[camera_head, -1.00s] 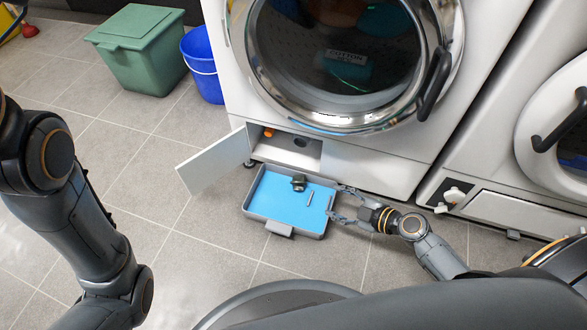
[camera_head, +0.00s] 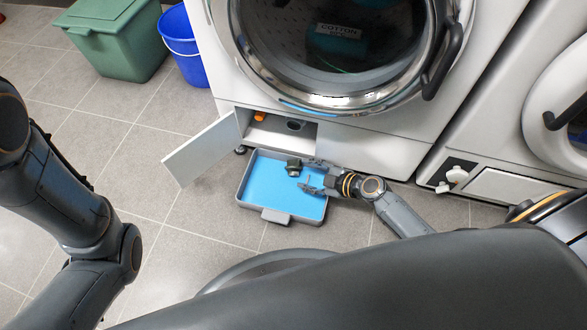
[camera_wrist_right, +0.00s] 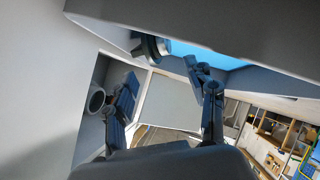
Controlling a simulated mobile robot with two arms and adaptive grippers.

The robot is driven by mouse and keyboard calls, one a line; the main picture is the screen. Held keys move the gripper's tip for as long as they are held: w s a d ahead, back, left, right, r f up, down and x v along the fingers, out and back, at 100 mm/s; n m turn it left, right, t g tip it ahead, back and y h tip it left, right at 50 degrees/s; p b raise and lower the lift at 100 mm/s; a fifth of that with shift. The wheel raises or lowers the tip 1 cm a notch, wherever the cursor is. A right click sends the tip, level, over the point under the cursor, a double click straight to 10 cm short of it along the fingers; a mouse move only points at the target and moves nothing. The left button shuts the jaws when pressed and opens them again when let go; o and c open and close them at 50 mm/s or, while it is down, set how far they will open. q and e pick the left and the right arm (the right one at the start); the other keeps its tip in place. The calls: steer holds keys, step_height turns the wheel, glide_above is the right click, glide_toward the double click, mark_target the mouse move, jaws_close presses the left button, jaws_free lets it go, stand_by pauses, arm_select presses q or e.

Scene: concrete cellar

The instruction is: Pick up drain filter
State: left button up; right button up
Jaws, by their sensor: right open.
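The drain filter (camera_head: 293,166), a small dark piece, is in the shallow grey tray (camera_head: 242,184) with a blue inside, in front of the washing machine. My right gripper (camera_head: 305,174) is open over the tray's right part, its fingers pointing left toward the filter. In the right wrist view, a dark round piece that looks like the filter (camera_wrist_right: 152,46) shows beyond the gap between the open fingers (camera_wrist_right: 160,72); nothing is between them. Whether a finger touches the filter I cannot tell. My left arm is at the left; its gripper is out of view.
The washing machine's small flap (camera_head: 203,150) stands open left of the tray, beside an open compartment (camera_head: 275,132) with an orange part. A blue bucket (camera_head: 183,48) and a green bin (camera_head: 118,40) stand back left. Floor left of the tray is clear.

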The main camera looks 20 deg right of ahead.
mark_target(292, 170)
steer(key=b+x, duration=0.1)
steer(key=x, duration=0.3)
steer(key=shift+a, duration=0.2)
jaws_close()
